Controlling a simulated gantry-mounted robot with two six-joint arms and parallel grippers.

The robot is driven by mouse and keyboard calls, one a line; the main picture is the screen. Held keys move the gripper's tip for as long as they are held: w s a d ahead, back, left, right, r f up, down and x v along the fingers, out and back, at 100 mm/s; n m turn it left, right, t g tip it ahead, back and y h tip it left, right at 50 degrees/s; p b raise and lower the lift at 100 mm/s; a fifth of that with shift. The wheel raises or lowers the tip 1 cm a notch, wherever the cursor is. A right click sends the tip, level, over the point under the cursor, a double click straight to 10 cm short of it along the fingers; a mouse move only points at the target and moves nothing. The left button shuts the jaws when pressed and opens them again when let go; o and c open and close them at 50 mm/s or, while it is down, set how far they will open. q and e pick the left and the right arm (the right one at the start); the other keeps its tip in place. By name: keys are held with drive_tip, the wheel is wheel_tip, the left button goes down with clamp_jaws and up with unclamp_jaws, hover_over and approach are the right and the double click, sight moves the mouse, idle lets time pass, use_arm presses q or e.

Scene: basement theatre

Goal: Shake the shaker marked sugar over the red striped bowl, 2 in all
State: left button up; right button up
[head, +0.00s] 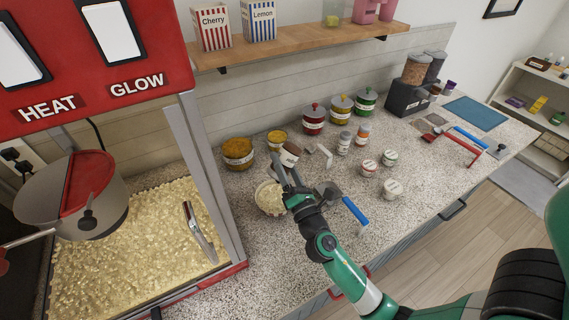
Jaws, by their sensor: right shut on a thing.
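My right gripper (285,168) reaches in from the lower right. It is shut on a small shaker (290,153) with a brown body and a pale label, which leans to one side. The label's writing is too small to read. A pale bowl heaped with popcorn (268,198) stands on the counter just below and left of the gripper. Part of the bowl is hidden by my gripper, and I cannot make out red stripes on it. The shaker is above and slightly right of the bowl in the picture. My left gripper is not in view.
The red popcorn machine (150,290) stands close on the left. Jars with red, yellow and green lids (340,108) line the wall. Two shakers (344,144) and several small tubs (369,168) stand to the right. A blue-handled scoop (355,211) lies beside my arm.

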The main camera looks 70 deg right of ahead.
sight(286, 157)
wheel_tip(286, 157, up, 4)
drive_tip(key=p, duration=0.3)
drive_tip(key=shift+f+p, duration=0.15)
drive_tip(key=shift+p, duration=0.15)
drive_tip(key=shift+f, duration=0.1)
drive_tip(key=shift+f, duration=0.1)
wheel_tip(286, 157, down, 4)
drive_tip(key=b, duration=0.4)
drive_tip(key=shift+r, duration=0.35)
wheel_tip(286, 157, up, 4)
drive_tip(key=p, duration=0.4)
drive_tip(key=shift+f, duration=0.25)
